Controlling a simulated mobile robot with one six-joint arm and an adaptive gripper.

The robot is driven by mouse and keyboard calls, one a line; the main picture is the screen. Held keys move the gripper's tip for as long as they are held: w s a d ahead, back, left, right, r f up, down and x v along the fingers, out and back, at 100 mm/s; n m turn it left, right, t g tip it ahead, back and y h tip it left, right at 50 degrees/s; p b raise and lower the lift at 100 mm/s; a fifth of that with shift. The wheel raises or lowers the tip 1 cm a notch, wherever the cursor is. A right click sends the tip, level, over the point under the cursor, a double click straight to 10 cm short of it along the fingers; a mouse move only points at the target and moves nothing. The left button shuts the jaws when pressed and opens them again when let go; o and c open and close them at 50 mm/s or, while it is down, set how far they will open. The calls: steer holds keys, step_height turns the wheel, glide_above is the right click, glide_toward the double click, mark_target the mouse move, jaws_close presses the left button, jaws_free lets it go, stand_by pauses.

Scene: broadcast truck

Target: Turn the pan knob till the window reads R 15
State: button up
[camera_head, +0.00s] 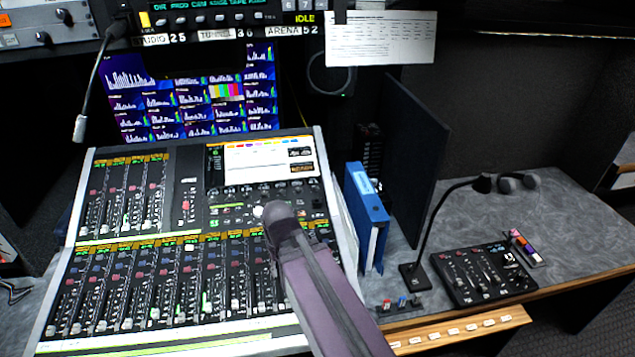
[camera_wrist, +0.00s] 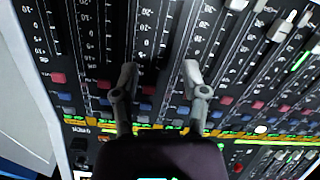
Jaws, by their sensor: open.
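The mixing desk (camera_head: 187,168) fills the left front in the head view, with its lit screen (camera_head: 262,158) at the upper right. A row of small knobs (camera_head: 290,188) runs below the screen. I cannot tell which knob is the pan knob, and no window reading R or L is legible. My arm reaches over the desk's right half and hides part of it. In the wrist view my gripper (camera_wrist: 159,76) is open and empty, its two fingers apart over the fader strips (camera_wrist: 100,40). Red and blue buttons (camera_wrist: 222,100) lie near the fingers. Contact with the panel cannot be judged.
A gooseneck microphone (camera_head: 90,85) hangs over the desk's left edge. A blue binder (camera_head: 367,205) and a dark upright panel (camera_head: 412,160) stand to the right. Farther right are a gooseneck lamp or microphone (camera_head: 440,215), a small control box (camera_head: 483,275) and headphones (camera_head: 517,182).

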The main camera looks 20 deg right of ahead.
steer(key=shift+w+a, duration=0.1)
steer(key=shift+a, duration=0.35)
steer(key=shift+o, duration=0.4)
steer(key=shift+w+d+r, duration=0.1)
steer(key=shift+w+r, duration=0.2)
steer(key=shift+w, duration=0.1)
steer(key=w+d+r+t+p, duration=0.2)
steer(key=w+d+r+p, duration=0.6)
steer(key=w+d, duration=0.3)
steer(key=m+t+p, duration=0.2)
steer(key=t+p, duration=0.1)
steer(key=p, duration=0.2)
glide_toward(315, 187)
steer(key=w+v, duration=0.1)
steer(key=v, duration=0.4)
steer(key=shift+a+h, duration=0.3)
steer(key=shift+f, duration=0.25)
steer(key=b+x, duration=0.8)
steer(key=x, duration=0.1)
steer(key=b+x, duration=0.4)
steer(key=b, duration=0.1)
steer(key=shift+s+f, duration=0.25)
steer(key=shift+f, duration=0.05)
